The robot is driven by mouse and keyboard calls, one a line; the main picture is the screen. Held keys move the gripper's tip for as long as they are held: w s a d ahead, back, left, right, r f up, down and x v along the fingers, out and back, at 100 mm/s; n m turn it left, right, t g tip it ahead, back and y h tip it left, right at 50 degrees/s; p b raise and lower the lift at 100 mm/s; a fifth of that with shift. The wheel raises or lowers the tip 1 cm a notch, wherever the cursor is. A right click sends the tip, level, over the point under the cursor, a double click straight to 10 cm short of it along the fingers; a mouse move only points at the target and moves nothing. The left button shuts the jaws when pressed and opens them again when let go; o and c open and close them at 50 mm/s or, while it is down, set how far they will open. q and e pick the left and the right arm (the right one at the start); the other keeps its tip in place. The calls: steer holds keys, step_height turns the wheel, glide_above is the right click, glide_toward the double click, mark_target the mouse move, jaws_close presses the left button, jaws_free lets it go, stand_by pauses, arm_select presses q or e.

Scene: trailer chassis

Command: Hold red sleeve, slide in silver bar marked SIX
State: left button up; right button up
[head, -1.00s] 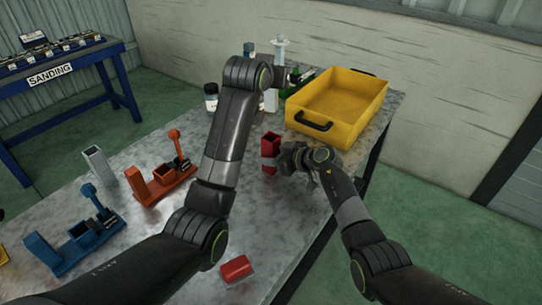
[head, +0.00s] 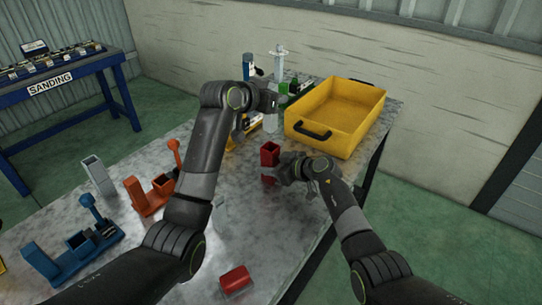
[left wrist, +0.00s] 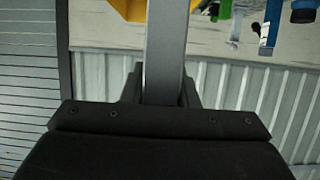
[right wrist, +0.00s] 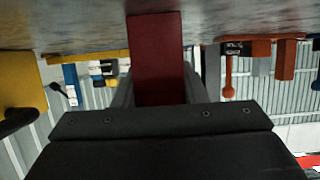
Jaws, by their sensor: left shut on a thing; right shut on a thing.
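My right gripper (head: 279,170) is shut on the red sleeve (head: 269,149), which stands upright near the yellow bin, its open top showing. The sleeve also fills the middle of the right wrist view (right wrist: 156,60). My left gripper (head: 268,101) is shut on a silver bar (head: 270,122), which hangs upright with its lower end a little beyond the sleeve's mouth in the head view, apart from it. The bar also shows in the left wrist view (left wrist: 166,50). No marking on it can be read.
The yellow bin (head: 360,138) stands right of both grippers. A red block (head: 235,280) lies near the front. An orange fixture (head: 150,195), a blue fixture (head: 80,245) and a grey tube (head: 97,177) stand at left. Green and white items (head: 284,88) stand behind my left gripper.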

mark_target(267, 129)
arm_select(q)
step_height(267, 129, down, 9)
steer(key=shift+f, duration=0.15)
steer(key=shift+f, duration=0.35)
steer(key=shift+f, duration=0.25)
steer(key=o, duration=1.1)
steer(key=shift+c, duration=0.2)
steer(key=shift+r, duration=0.1)
steer(key=shift+r, duration=0.35)
steer(key=shift+s+a+r, duration=0.1)
steer(key=shift+s+r, duration=0.05)
steer(key=shift+r, duration=0.05)
steer(key=shift+v, duration=3.55)
